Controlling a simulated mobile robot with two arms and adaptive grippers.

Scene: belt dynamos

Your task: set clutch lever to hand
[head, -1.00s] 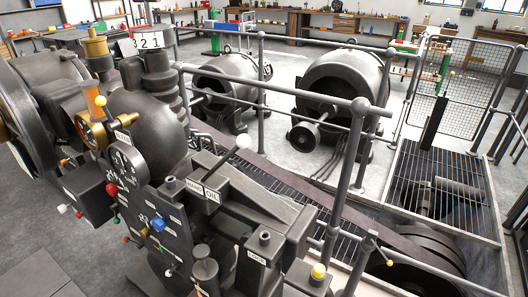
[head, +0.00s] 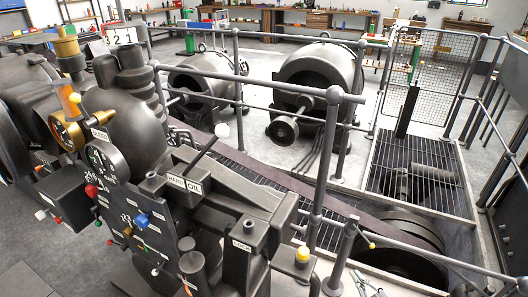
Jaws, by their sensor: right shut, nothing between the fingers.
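A dark lever with a white ball knob (head: 222,130) rises from the machine behind a plate (head: 185,184) marked HAND on the left and OIL on the right. The lever leans up to the right, over the OIL side. I take it for the clutch lever; no clutch label is readable. Small dark shapes at the bottom right edge look like the tip of my right gripper (head: 482,289), mostly cut off. It is shut and empty, far from the lever. My left gripper is not in view.
The machine carries a gauge (head: 66,132), a blue knob (head: 141,221), a red knob (head: 91,191) and a yellow-topped post (head: 303,256). A grey railing (head: 322,150) stands behind the lever. A belt and a large pulley (head: 402,245) lie beyond it.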

